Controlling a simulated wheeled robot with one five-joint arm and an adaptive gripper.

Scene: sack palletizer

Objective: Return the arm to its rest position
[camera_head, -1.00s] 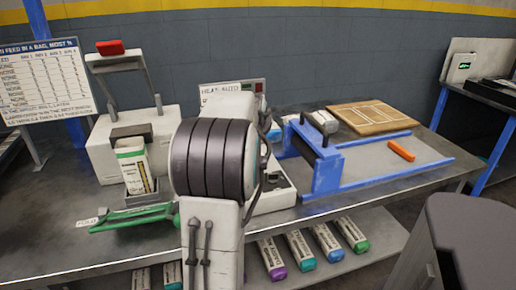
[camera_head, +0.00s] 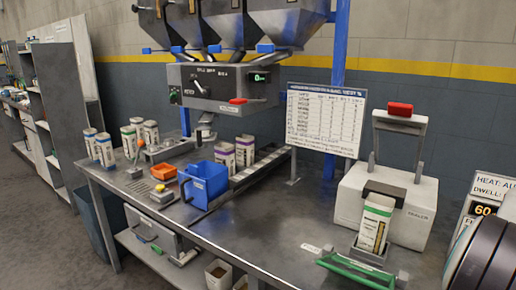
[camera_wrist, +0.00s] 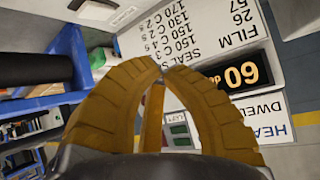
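My gripper (camera_wrist: 160,72) shows in the wrist view with its yellow ribbed fingers arched inward. Their tips meet, and nothing shows between them. Behind the fingers is a white panel with printed settings and a display (camera_wrist: 240,75) reading 60. In the head view only part of my arm shows, dark and banded, at the lower right edge; my gripper is out of that view. The sealer (camera_head: 408,215) stands on the bench left of my arm, with a raised red-topped handle. A white and green bag (camera_head: 374,226) stands upright at its front.
A green-handled bar (camera_head: 352,272) lies in front of the sealer. A blue scoop bin (camera_head: 204,184), an orange tray (camera_head: 164,171) and several upright bags stand further left. Hoppers (camera_head: 260,22) hang over the bench. The bench top (camera_head: 265,222) between is clear.

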